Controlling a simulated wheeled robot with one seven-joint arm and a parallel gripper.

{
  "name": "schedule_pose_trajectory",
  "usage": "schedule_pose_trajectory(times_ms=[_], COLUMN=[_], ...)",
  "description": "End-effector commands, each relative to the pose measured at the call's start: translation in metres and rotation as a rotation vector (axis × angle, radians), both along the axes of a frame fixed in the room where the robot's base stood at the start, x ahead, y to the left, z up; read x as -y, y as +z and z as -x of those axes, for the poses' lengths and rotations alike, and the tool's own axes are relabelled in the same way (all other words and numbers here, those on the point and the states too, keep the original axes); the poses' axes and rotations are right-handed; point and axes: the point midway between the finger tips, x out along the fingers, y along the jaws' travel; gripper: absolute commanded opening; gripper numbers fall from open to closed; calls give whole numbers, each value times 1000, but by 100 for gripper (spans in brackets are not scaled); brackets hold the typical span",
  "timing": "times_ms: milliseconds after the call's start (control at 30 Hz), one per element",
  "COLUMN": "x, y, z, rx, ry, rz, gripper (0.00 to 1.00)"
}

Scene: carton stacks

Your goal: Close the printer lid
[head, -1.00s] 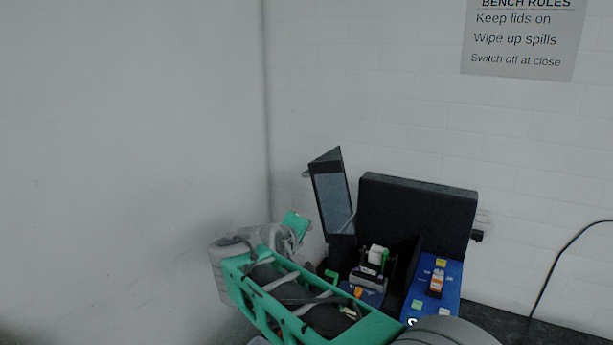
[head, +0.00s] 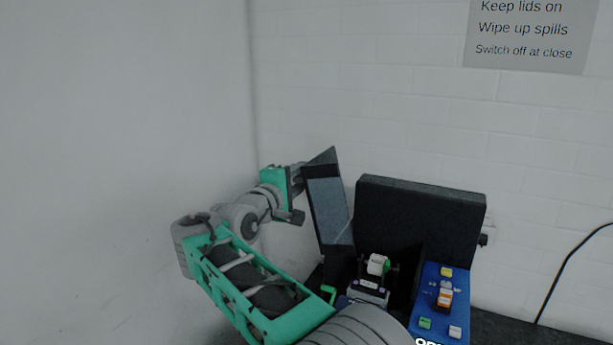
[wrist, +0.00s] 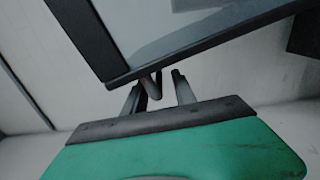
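The printer has a blue front panel (head: 436,318) with several coloured buttons and a small label roll (head: 378,265) inside its open body. Its dark lid (head: 328,205) stands raised at the left, with a grey window in it. In the wrist view, the lid's edge (wrist: 190,52) crosses just beyond the fingers. My gripper (wrist: 160,90) is at the lid's left side, near its upper part. Its fingers are apart, with a small dark handle (wrist: 154,84) seemingly between them; contact is unclear. In the head view, the lid partly hides the fingertips.
A pale wall (head: 120,120) is close on the left, and a brick wall is behind. A black cable (head: 575,260) hangs at the right. A rules sign (head: 530,35) is on the wall.

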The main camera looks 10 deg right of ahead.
Motion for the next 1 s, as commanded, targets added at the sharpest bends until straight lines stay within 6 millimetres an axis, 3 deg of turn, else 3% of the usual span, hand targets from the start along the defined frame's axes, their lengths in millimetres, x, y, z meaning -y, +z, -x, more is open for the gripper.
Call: schedule_pose_trajectory(times_ms=[300,700,1000], x=[6,5,3], y=[1,0,-1], z=[-2,-2,-2], rx=[1,0,-3], ry=[-2,0,1], rz=[-2,-1,-2], gripper=[33,0,0])
